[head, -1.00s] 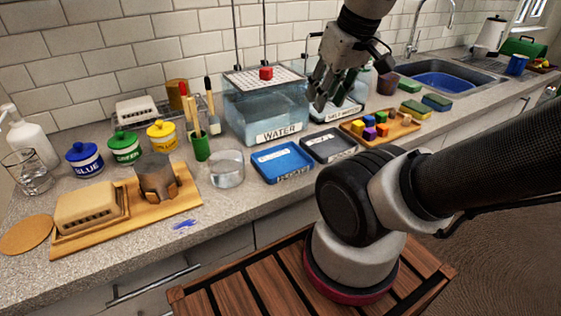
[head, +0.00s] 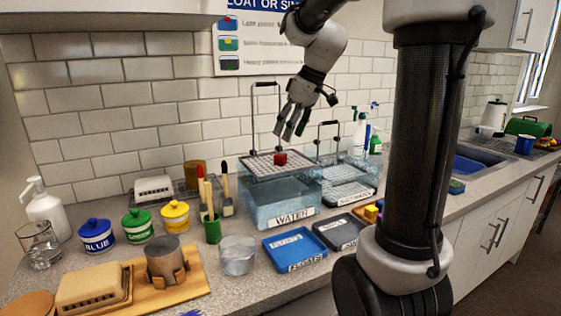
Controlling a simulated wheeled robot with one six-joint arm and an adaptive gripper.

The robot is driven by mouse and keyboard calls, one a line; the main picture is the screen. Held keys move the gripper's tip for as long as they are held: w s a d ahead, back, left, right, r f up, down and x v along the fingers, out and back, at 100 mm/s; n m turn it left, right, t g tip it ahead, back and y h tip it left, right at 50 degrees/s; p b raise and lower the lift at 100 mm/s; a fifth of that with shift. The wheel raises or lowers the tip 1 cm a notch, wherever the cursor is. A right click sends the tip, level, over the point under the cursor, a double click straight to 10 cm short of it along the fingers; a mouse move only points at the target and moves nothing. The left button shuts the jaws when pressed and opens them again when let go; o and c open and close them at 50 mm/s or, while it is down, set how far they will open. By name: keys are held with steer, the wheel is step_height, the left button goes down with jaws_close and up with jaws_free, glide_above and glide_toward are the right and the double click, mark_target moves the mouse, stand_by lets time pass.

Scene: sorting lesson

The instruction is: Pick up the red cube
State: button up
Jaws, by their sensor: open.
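The red cube (head: 280,159) sits on a white mesh rack (head: 259,164) with a tall dark handle. The rack is at the top of a clear tank labelled WATER (head: 283,203). My gripper (head: 291,134) is open and empty, fingers pointing down, just above and slightly right of the cube in the picture. A gap shows between the fingertips and the cube; the exact depth between them is hard to tell.
A second tank (head: 347,190) with its own rack and handle stands right of the water tank. A blue tray (head: 295,249) and a dark tray (head: 338,232) lie in front. Lidded jars (head: 137,226) and upright brushes (head: 211,229) stand left. My arm hides part of the right counter.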

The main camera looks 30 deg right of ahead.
mark_target(280, 154)
steer(key=shift+n, duration=0.8)
steer(key=x, duration=0.8)
steer(key=shift+s+f, duration=0.1)
steer(key=shift+s, duration=0.15)
steer(key=shift+c, duration=0.4)
steer(key=c, duration=0.9)
steer(key=shift+o, duration=0.2)
